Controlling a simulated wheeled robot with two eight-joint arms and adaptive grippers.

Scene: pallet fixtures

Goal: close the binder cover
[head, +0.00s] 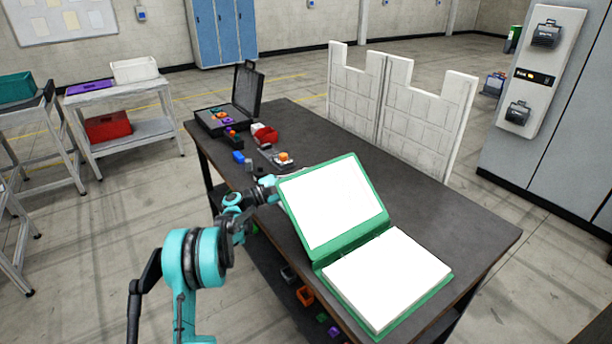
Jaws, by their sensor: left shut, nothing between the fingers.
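A green binder (322,268) lies on the dark table. Its lower part bears a stack of white pages (388,277) facing up. Its cover (335,203), green with a white inner sheet, stands raised and tilted back from the spine, away from the pages. My left gripper (277,190) is at the left edge of the cover, with its fingertips partly hidden behind it. It is shut and holds nothing. I cannot tell whether it touches the cover. My right gripper is not in view.
An open black case (225,120) stands at the table's far end. Small colored parts (284,157) lie between it and the binder. A white castle-like panel (400,105) stands along the far right edge. The table (455,225) is bare right of the binder.

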